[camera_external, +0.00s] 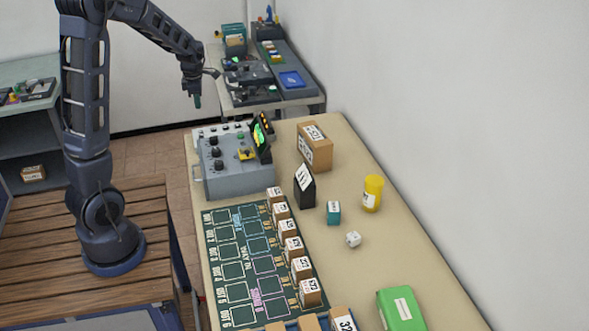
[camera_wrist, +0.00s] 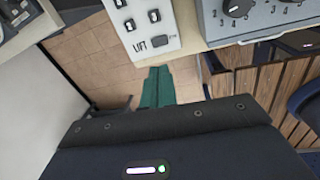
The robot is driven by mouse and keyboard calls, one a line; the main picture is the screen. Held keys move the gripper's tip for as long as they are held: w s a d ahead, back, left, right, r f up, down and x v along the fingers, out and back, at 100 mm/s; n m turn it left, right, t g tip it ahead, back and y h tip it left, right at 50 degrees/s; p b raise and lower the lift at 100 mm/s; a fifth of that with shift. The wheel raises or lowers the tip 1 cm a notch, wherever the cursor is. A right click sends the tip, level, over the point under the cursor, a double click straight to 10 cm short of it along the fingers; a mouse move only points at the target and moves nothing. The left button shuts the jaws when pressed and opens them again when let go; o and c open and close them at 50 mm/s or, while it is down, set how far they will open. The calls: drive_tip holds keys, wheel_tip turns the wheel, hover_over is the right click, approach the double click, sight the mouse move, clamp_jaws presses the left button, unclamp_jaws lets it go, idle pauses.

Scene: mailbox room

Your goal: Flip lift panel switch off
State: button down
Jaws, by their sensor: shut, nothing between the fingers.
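The lift panel (camera_wrist: 146,42) is a white plate with several dark switches, at the top middle of the wrist view. One small switch (camera_wrist: 160,40) sits beside its "LIFT" lettering; its on or off position cannot be told. In the external view, a white panel strip (camera_external: 208,132) shows at the table's far end, behind the grey console. My gripper (camera_wrist: 156,72) has green fingers, shut and empty, with the tips just below the panel's lower edge in the wrist view. In the external view my gripper (camera_external: 197,101) hangs pointing down, above the table's far left corner.
The grey console (camera_external: 238,180) with black knobs and a lit screen (camera_external: 260,138) stands close to the panel. Boxes, a yellow canister (camera_external: 372,194) and a green sorting board (camera_external: 240,270) fill the nearer table (camera_external: 400,250). Tiled floor lies beneath my gripper.

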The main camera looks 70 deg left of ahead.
sight(201, 137)
drive_tip(key=shift+s+a+f+n, duration=0.25)
drive_tip(key=shift+a, duration=0.2)
drive_tip(key=shift+s+a+f+n, duration=0.2)
drive_tip(key=shift+a+f+n, duration=0.05)
drive_tip(key=shift+a, duration=0.15)
drive_tip(key=f, duration=0.4)
drive_tip(key=a+f, duration=0.1)
drive_tip(key=f, duration=0.9)
drive_tip(key=shift+a, duration=0.3)
drive_tip(key=shift+f, duration=0.1)
drive_tip(key=shift+d, duration=0.75)
wheel_tip(201, 137, up, 14)
drive_tip(key=d, duration=0.1)
drive_tip(key=shift+d, duration=0.35)
